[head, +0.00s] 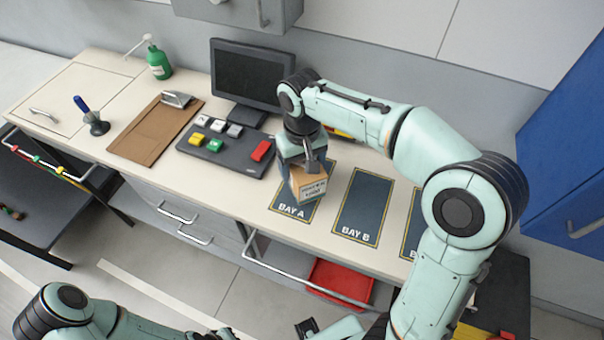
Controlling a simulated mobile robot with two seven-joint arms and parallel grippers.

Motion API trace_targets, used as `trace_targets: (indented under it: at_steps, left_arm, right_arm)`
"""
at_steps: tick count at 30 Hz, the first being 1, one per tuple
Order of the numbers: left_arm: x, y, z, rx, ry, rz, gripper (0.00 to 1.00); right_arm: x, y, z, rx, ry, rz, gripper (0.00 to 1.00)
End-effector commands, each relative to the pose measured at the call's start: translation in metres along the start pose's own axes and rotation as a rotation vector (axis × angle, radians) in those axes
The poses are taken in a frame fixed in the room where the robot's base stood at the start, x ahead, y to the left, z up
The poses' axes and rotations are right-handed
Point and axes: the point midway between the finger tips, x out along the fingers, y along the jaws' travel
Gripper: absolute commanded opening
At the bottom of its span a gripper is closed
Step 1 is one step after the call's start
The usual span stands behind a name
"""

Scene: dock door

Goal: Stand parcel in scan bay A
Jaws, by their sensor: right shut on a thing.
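A small brown parcel (309,187) with a white printed label on its front face is held in my right gripper (306,167). The gripper is shut on its upper part, coming down from above. The parcel looks roughly upright and slightly turned, over the dark mat of scan bay A (292,210). I cannot tell whether its bottom touches the mat. The gripper and wrist hide part of its top.
Bay B (363,208) is empty, right of bay A. A keypad (224,147) with coloured buttons and a monitor (248,80) stand left of the parcel. A red tray (340,281) sits below the counter.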

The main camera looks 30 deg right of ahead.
Motion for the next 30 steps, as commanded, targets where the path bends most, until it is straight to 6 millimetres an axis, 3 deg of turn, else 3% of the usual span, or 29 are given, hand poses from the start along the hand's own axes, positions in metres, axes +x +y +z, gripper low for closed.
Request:
trace_targets:
  at_steps: [6,19,20,21,22,30]
  left_arm:
    - [0.007,-0.004,0.004,-0.002,-0.005,-0.002,0.0]
    - [0.009,-0.005,0.005,-0.002,-0.007,-0.002,0.0]
    - [0.009,-0.005,0.005,-0.003,-0.007,-0.003,0.0]
    - [0.009,-0.005,0.005,-0.002,-0.007,-0.002,0.0]
    - [0.009,-0.005,0.005,-0.002,-0.007,-0.002,0.0]
    - [0.007,-0.004,0.004,-0.002,-0.005,-0.002,0.0]
  right_arm:
    - [0.033,0.0,0.001,0.0,-0.003,0.001,0.32]
    - [0.039,0.0,0.0,0.0,-0.001,0.0,0.32]
    - [0.04,0.0,0.001,0.0,-0.002,0.001,0.8]
    - [0.039,0.0,0.001,0.0,-0.002,0.001,0.93]
    - [0.039,0.0,0.001,0.0,-0.002,0.001,1.0]
    - [0.036,0.0,0.0,0.0,-0.001,0.001,1.0]
